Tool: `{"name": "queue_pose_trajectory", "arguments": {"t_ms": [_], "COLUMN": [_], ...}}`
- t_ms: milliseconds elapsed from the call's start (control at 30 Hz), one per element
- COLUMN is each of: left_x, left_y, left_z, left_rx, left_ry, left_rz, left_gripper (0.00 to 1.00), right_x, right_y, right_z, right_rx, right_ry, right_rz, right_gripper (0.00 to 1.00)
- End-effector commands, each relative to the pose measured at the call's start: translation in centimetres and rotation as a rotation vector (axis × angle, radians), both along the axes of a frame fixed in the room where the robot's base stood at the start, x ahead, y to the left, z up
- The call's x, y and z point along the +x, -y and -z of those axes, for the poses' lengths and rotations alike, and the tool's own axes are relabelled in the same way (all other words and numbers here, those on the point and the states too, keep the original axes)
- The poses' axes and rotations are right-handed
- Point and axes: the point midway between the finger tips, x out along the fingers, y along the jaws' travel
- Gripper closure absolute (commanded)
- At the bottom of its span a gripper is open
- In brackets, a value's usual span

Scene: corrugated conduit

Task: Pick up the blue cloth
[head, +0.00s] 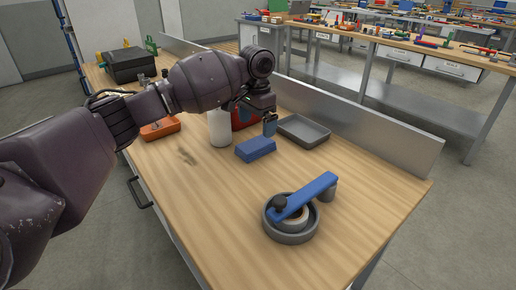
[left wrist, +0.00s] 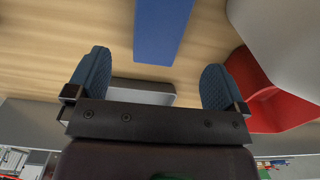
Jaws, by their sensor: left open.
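The blue cloth (head: 256,149) is a small folded block lying flat on the wooden workbench. It also shows in the left wrist view (left wrist: 163,28), at the top and beyond my fingertips. My left gripper (head: 270,127) hangs just above and behind the cloth in the head view. In the left wrist view its two blue finger pads (left wrist: 155,62) are wide apart with nothing held between them. The cloth is apart from the fingers. My right gripper is not in view.
A white cylinder (head: 220,129) and a red bin (head: 242,116) stand close left of the cloth. A grey tray (head: 303,131) lies right of it. A tape roll with a blue-armed dispenser (head: 291,215) sits nearer the front. A metal backstop (head: 370,130) edges the workbench (head: 195,205).

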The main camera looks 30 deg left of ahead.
Motion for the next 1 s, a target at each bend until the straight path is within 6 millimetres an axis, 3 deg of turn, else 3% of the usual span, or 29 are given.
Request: {"name": "queue_pose_trajectory", "arguments": {"t_ms": [33,267,600,867,1000], "left_x": [0.0,-0.2,-0.8,-0.8,-0.8], "left_y": [0.0,0.0,0.0,0.0,0.0], "left_z": [1.3,2.4,7.0,6.9,6.9], "left_rx": [0.001,0.000,0.000,0.000,0.000], "left_ry": [-0.008,-0.003,-0.009,0.000,0.000], "left_rz": [0.000,0.001,0.002,0.001,0.001], "left_gripper": [0.01,0.01,0.01,0.01,0.18], "right_x": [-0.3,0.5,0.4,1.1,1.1], "right_y": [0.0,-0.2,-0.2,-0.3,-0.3], "right_z": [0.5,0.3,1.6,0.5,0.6], "right_rx": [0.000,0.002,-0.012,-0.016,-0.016], "right_ry": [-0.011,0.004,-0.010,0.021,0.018], "right_rz": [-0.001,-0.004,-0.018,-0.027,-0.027], "right_gripper": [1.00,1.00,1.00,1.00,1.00]}}
